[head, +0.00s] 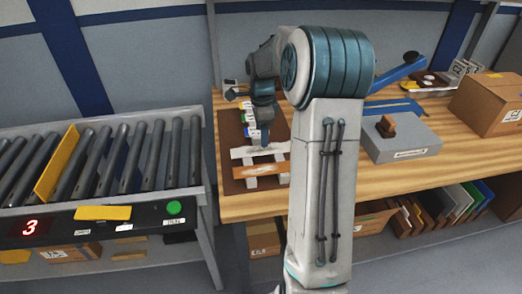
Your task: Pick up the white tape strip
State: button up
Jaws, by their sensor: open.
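The white tape strip (243,153) lies across a dark brown mat (236,186) at the left end of the wooden bench. It runs roughly left to right. My gripper (265,143) points down at the middle of the strip and hides a little of it. The gripper is open, with its tips at or just above the strip. I cannot tell whether they touch it. My arm hides the right part of the mat.
A brown-orange strip (262,169) lies just in front of the white one, over pale pieces. Small coloured-label items (244,117) stand behind it. A grey block (402,142) and cardboard box (492,104) are to the right. A roller conveyor (120,155) is left, across a gap.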

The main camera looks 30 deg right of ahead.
aim_at(261, 149)
jog(key=shift+a+f+p, duration=0.1)
jog(key=shift+f+p, duration=0.3)
jog(key=shift+f, duration=2.25)
jog(key=c, duration=1.1)
